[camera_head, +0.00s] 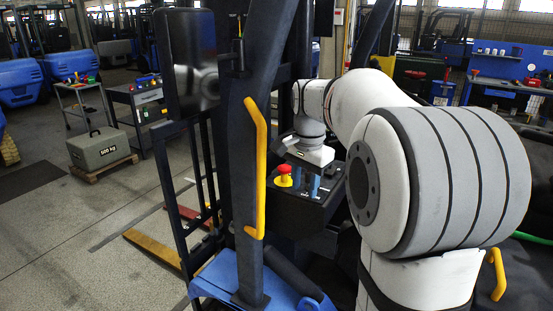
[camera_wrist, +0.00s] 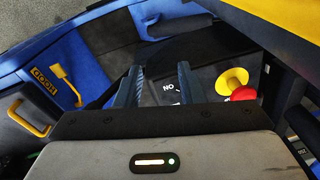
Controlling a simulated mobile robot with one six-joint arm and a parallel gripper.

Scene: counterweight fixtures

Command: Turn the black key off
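A black control panel (camera_head: 287,206) on the forklift carries a red mushroom button (camera_head: 284,171) with a yellow base. I cannot make out the black key in either view; the arm and fingers cover part of the panel. My gripper (camera_head: 320,184) points down over the panel, right of the red button. In the wrist view my gripper (camera_wrist: 161,68) has its two dark fingers apart, with nothing seen held between them. White lettering reading "NO" shows on the panel (camera_wrist: 206,78) between the fingers. The red button (camera_wrist: 243,93) stands to the right of the fingers there.
A yellow grab handle (camera_head: 256,170) on a dark post stands left of the panel. A blue hood with a yellow latch (camera_wrist: 66,82) lies left in the wrist view. A grey 500 kg weight (camera_head: 99,149) sits on a pallet. Open floor lies at left.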

